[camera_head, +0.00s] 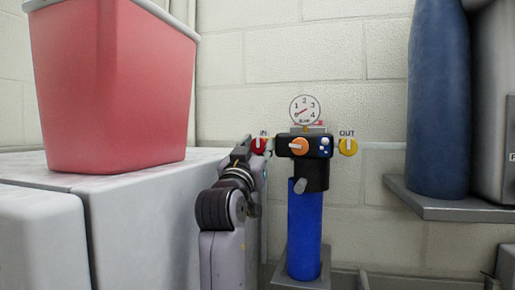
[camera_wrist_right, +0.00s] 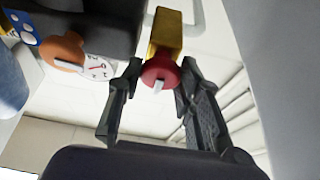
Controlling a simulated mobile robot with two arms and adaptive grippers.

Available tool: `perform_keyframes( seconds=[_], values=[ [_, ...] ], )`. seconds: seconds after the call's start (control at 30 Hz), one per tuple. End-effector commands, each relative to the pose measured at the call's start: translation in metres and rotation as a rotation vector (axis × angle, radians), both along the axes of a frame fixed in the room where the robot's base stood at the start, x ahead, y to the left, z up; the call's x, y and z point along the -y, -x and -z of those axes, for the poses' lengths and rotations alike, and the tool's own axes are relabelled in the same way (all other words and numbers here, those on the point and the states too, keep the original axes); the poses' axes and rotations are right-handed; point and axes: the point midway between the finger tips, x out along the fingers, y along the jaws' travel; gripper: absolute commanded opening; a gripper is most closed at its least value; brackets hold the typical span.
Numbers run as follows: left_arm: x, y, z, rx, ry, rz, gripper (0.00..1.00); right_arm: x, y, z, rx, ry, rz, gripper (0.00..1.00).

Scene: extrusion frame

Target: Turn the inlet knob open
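The red inlet knob (camera_head: 259,145) sits under the "IN" label, left of the black regulator body (camera_head: 318,146). It carries a pale bar that looks roughly upright in the head view. In the right wrist view the red knob (camera_wrist_right: 158,70) is on a yellow fitting (camera_wrist_right: 167,32). My right gripper (camera_wrist_right: 160,78) is open, with one finger on each side of the knob; firm contact cannot be told. In the head view my right gripper (camera_head: 246,151) partly covers the knob's left side. My left gripper is not in view.
A blue cylinder (camera_head: 304,232) hangs below. A red bin (camera_head: 115,90) stands on a grey cabinet (camera_head: 140,215) at left. A dark blue tank (camera_head: 438,105) stands at right.

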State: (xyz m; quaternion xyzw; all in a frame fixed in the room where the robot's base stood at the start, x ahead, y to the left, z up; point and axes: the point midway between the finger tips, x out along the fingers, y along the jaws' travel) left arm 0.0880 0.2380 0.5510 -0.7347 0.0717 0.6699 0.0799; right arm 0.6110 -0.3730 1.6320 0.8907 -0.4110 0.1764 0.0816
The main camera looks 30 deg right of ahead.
Motion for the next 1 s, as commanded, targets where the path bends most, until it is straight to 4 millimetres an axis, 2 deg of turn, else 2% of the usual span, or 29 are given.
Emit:
perform_keyframes(
  seconds=[0.03,0.37,0.67,1.0],
  values=[
    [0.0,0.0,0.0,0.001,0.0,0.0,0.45,0.0,0.0,0.0,0.0,0.0,0.0,0.27],
    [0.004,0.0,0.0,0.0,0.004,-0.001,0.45,0.0,0.0,0.0,0.0,0.0,-0.001,0.05],
    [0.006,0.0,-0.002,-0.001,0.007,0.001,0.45,0.0,0.0,-0.001,-0.026,0.025,0.0,0.04],
    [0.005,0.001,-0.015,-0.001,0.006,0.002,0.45,0.001,0.001,-0.003,-0.191,0.166,0.0,0.04]
  ],
)
